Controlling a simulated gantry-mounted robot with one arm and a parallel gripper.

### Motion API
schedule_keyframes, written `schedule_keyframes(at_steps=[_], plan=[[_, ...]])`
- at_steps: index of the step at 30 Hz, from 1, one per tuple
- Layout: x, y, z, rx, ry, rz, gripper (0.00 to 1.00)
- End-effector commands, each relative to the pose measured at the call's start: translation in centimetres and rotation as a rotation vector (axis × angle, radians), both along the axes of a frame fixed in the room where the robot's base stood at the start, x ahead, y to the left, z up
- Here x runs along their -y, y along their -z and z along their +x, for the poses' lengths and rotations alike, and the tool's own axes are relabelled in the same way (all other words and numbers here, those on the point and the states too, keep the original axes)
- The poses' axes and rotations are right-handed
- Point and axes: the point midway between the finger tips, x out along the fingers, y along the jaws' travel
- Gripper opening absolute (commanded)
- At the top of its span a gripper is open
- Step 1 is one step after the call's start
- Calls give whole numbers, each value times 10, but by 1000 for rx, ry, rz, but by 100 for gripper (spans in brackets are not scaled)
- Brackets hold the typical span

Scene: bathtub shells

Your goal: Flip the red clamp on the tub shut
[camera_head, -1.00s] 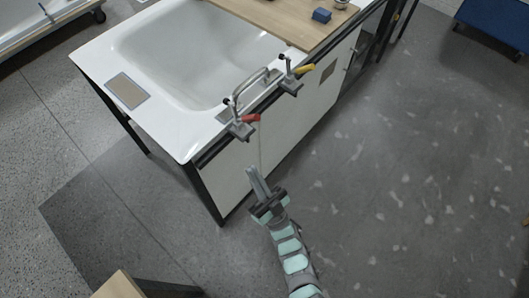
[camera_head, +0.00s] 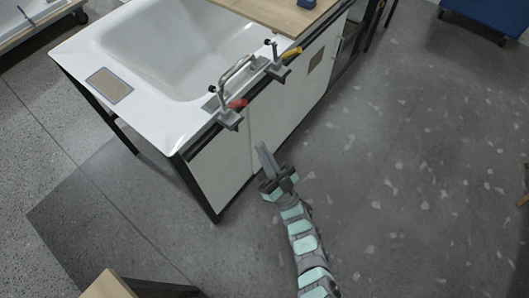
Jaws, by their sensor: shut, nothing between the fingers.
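The white tub (camera_head: 95,52) sits on a dark frame with white side panels. The clamp with the red handle (camera_head: 237,104) is mounted on the tub's near rim, and its handle sticks out to the right. A second clamp with a yellow handle (camera_head: 291,53) sits further along the same rim. My gripper (camera_head: 263,150) is shut and empty. It is in front of the side panel, below and to the right of the red clamp in the picture, apart from it. The exact angle of the red clamp's arm is too small to tell.
A metal grab handle (camera_head: 238,69) stands on the rim between the clamps. A wooden board (camera_head: 270,12) lies across the tub's far end with a blue block (camera_head: 307,3) on it. A blue cart (camera_head: 482,18) stands at top right. The floor to the right is clear.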

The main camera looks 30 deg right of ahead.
Motion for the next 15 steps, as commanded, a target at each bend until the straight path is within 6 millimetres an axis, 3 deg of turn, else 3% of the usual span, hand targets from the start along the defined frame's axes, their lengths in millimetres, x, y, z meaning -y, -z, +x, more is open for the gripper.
schedule_keyframes(at_steps=[9, 15], plan=[[-7, -46, 47, 8, -2, -1, 0], [-9, -65, 68, 5, -1, -2, 0]])
